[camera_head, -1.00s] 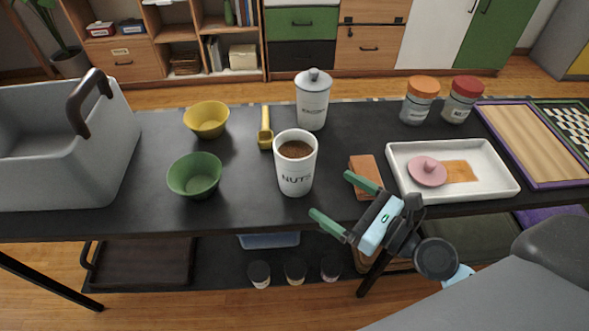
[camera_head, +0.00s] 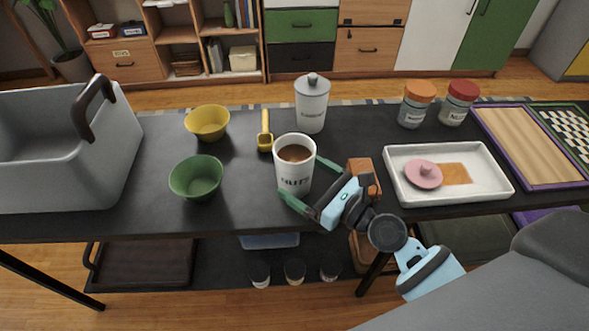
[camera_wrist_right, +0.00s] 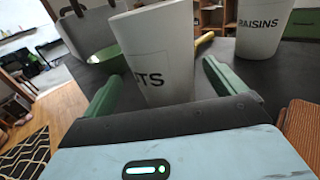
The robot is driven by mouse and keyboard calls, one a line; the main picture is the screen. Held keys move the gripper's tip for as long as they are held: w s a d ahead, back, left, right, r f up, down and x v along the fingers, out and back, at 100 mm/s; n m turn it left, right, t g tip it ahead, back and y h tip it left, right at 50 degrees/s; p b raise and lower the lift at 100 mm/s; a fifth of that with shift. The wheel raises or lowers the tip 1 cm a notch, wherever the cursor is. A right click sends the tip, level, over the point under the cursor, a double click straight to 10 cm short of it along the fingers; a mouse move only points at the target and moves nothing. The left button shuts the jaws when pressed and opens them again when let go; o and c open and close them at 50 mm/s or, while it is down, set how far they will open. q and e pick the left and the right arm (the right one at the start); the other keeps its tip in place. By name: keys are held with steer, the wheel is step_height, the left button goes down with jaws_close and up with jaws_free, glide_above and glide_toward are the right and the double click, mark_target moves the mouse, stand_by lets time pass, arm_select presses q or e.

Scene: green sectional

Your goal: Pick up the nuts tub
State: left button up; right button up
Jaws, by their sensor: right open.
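The nuts tub (camera_head: 294,172) is a white, open-topped cup with brown contents and dark lettering, upright near the table's front edge. My right gripper (camera_head: 305,180) is open, its green fingers reaching toward the tub from the right, one on its near side and one on its far side. In the right wrist view the tub (camera_wrist_right: 155,55) stands ahead, between and just beyond the fingertips (camera_wrist_right: 160,85). I cannot tell whether a finger touches it. My left gripper is not in view.
A white lidded raisins tub (camera_head: 312,105) stands behind. A yellow scoop (camera_head: 265,130), a green bowl (camera_head: 196,178) and a yellow bowl (camera_head: 207,122) are to the left. A brown block (camera_head: 364,172) and a white tray (camera_head: 400,198) lie to the right.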

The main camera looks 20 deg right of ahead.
mark_target(294, 137)
steer(key=shift+x, duration=1.95)
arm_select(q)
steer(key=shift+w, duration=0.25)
arm_select(e)
steer(key=shift+w+d+f, duration=0.1)
steer(key=shift+d+f, duration=0.05)
steer(key=c, duration=1.3)
steer(key=shift+o, duration=0.2)
